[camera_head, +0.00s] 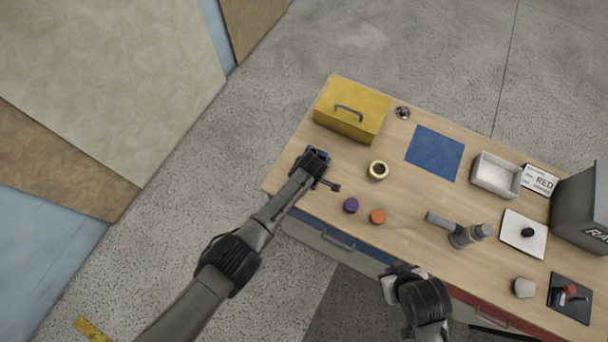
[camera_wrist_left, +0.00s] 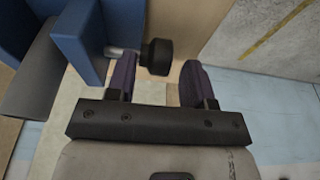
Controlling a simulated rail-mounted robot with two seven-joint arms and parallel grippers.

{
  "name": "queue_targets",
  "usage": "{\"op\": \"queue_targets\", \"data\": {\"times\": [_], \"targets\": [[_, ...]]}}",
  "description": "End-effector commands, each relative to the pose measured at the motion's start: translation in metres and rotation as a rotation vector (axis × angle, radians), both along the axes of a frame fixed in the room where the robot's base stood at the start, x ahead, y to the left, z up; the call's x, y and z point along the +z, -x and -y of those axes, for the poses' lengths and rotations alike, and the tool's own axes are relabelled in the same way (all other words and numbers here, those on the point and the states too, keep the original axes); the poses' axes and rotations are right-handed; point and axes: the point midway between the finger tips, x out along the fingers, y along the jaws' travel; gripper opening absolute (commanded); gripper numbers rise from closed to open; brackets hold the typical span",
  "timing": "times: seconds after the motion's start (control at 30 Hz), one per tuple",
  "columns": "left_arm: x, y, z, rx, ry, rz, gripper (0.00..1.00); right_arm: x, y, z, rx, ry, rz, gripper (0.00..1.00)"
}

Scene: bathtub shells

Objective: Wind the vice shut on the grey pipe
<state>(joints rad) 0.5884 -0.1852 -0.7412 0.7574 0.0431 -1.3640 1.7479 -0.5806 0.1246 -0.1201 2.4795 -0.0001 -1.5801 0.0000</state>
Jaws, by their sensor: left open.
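The blue vice (camera_head: 321,153) sits at the bench's left end, partly covered by my left gripper (camera_head: 314,164) in the head view. In the left wrist view, the vice (camera_wrist_left: 80,45) is at the upper left, with a short metal rod ending in a black knob (camera_wrist_left: 158,57). My left gripper (camera_wrist_left: 160,72) is open, its fingers on either side of the knob; contact is unclear. A grey cylinder, apparently the pipe (camera_wrist_left: 35,75), lies against the blue vice; the jaw gap is hard to judge. My right gripper (camera_head: 392,286) is by the bench's front edge, its fingers unclear.
A yellow toolbox (camera_head: 352,106) stands behind the vice. A brass ring (camera_head: 378,170), purple cap (camera_head: 351,205) and orange cap (camera_head: 378,216) lie to the right. A grey tool (camera_head: 466,236), white tray (camera_head: 496,175) and dark bin (camera_head: 582,210) stand further right. The blue mat (camera_head: 435,153) is clear.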

Motion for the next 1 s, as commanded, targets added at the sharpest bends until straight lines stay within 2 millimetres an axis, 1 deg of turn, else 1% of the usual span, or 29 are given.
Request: {"op": "queue_targets", "data": {"times": [0.03,0.2,0.3,0.5,0.6,0.73,1.0], "targets": [[0.011,0.001,0.002,0.0,0.002,0.002,0.48,0.006,0.0,0.0,0.001,0.001,0.0,0.0],[0.043,0.005,0.008,0.001,0.003,0.002,0.48,0.012,0.0,0.0,0.002,0.002,0.0,0.0],[0.062,0.007,0.012,0.001,0.003,0.002,0.48,0.013,0.0,0.0,0.001,0.001,0.001,0.0],[0.093,0.011,0.018,0.002,0.002,0.001,0.48,0.014,0.0,0.0,-0.002,-0.002,0.001,0.0],[0.104,0.012,0.02,0.002,0.001,0.0,0.48,0.014,0.0,-0.001,-0.003,-0.004,0.001,0.0],[0.114,0.013,0.022,0.001,-0.001,0.0,0.48,0.014,0.0,-0.002,-0.004,-0.007,0.001,0.0],[0.119,0.014,0.023,0.002,-0.002,-0.002,0.48,0.014,0.0,-0.002,-0.006,-0.008,0.001,0.0]]}}
